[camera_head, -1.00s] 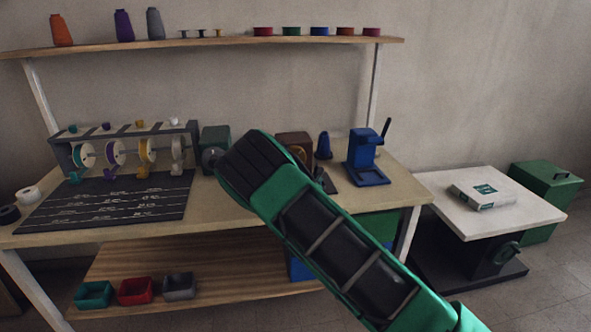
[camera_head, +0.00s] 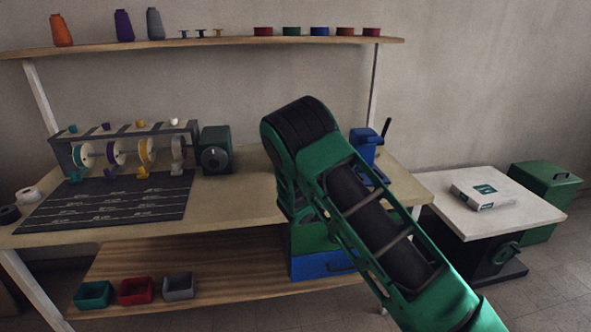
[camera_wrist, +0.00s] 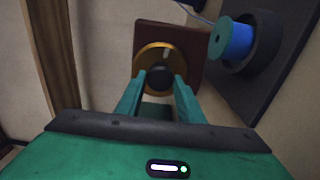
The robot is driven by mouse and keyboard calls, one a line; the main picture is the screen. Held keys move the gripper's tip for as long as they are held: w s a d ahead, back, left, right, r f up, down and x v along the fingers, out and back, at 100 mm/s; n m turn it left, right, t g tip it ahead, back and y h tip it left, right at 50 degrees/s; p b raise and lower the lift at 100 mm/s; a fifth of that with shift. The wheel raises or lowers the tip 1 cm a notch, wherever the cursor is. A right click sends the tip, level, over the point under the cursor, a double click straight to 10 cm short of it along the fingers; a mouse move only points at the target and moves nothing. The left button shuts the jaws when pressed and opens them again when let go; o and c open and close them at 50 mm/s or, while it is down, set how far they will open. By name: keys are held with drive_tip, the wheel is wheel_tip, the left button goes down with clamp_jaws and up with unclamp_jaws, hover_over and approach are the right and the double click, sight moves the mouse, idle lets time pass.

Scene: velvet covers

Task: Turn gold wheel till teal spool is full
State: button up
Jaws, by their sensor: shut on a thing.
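The gold wheel (camera_wrist: 139,65) is on the face of a brown box (camera_wrist: 188,48) in the wrist view. My gripper (camera_wrist: 160,80) is shut on the wheel's dark knob (camera_wrist: 160,76), with teal fingers on both sides of it. To the right, a spool with a teal end disc (camera_wrist: 219,40) carries blue thread (camera_wrist: 240,42), which comes close to the disc's rim; how full it is cannot be told exactly. In the head view my arm hides the wheel, the knob and this spool.
A dark panel (camera_wrist: 274,75) stands close to the right of the wheel. In the head view, a green box with a dial (camera_head: 216,152) and a spool rack (camera_head: 190,127) stand left of my arm, a blue press (camera_head: 364,150) right.

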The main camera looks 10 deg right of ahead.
drive_tip(key=m, duration=0.5)
drive_tip(key=shift+d+f+m, duration=0.25)
drive_tip(key=shift+m, duration=0.05)
drive_tip(key=m, duration=0.5)
drive_tip(key=shift+s+f+m, duration=0.1)
drive_tip(key=shift+m, duration=0.2)
drive_tip(key=o, duration=1.1)
drive_tip(key=shift+c, duration=0.2)
drive_tip(key=shift+a, duration=0.15)
drive_tip(key=shift+s, duration=5.15)
